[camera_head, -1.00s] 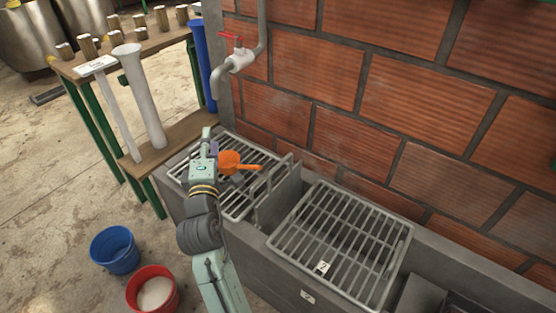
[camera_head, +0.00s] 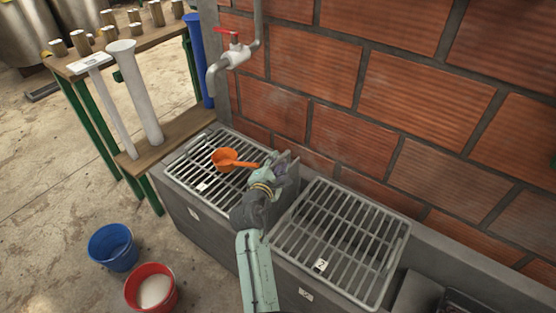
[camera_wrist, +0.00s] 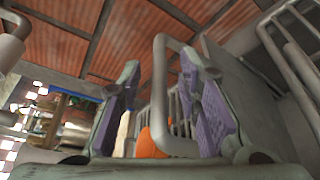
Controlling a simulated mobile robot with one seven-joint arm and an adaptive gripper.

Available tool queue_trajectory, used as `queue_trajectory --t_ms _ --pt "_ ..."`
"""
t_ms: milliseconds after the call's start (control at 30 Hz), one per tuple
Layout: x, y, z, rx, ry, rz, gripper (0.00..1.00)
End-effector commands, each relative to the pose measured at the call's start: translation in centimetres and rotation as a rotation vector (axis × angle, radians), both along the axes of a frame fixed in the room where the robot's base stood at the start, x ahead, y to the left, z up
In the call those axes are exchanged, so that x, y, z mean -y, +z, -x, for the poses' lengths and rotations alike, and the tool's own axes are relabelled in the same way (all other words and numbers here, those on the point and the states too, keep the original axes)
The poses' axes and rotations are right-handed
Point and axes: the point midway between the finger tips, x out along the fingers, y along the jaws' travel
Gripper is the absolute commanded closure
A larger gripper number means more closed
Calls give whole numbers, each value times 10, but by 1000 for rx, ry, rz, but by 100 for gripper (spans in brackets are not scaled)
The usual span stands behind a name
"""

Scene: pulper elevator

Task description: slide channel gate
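The channel gate (camera_head: 292,172) is a grey plate standing upright between the two metal grates, partly hidden by my arm. Its bent grey bar handle (camera_wrist: 160,95) rises in the middle of the wrist view. The gate's flat plate (camera_wrist: 245,90) shows to the right there. My gripper (camera_head: 274,166) is at the gate's handle. In the wrist view my gripper (camera_wrist: 163,95) is open, with its purple finger pads on either side of the handle and visible gaps between.
An orange scoop (camera_head: 226,159) lies on the left grate (camera_head: 190,172), close to my gripper. The right grate (camera_head: 340,240) is beside the gate. A brick wall (camera_head: 400,100) and tap (camera_head: 236,55) stand behind. Blue (camera_head: 113,249) and red (camera_head: 152,290) buckets are on the floor.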

Motion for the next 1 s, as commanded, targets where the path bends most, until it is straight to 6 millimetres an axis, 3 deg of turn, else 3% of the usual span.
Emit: queue_trajectory --t_ms 133,433,900,1000 --pt "3 -2 -10 0 0 0 69" --pt "3 -3 -12 1 1 -1 69" --pt "3 -3 -12 1 1 -1 100" --pt "3 -3 -12 1 1 -1 100"
